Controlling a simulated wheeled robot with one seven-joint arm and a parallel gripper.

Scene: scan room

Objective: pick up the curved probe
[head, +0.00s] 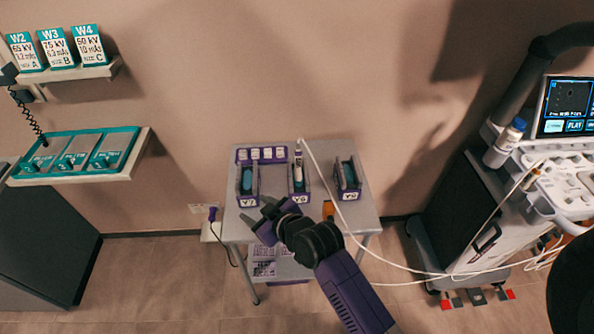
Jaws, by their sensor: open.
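The left holder (247,201) and the right holder (348,194) each hold a teal item. I cannot tell from the head shape whether the white probe is the curved one. My gripper (256,211) is open and empty at the table's front left, in front of the left and middle holders. My purple and black arm reaches up from the lower right.
An ultrasound cart (480,230) with a screen, a bottle (504,143) and loose cables stands at the right. The white cable runs from the table to it. A purple rack (262,155) sits at the table's back. Wall shelves and a dark cabinet (45,235) are at the left.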

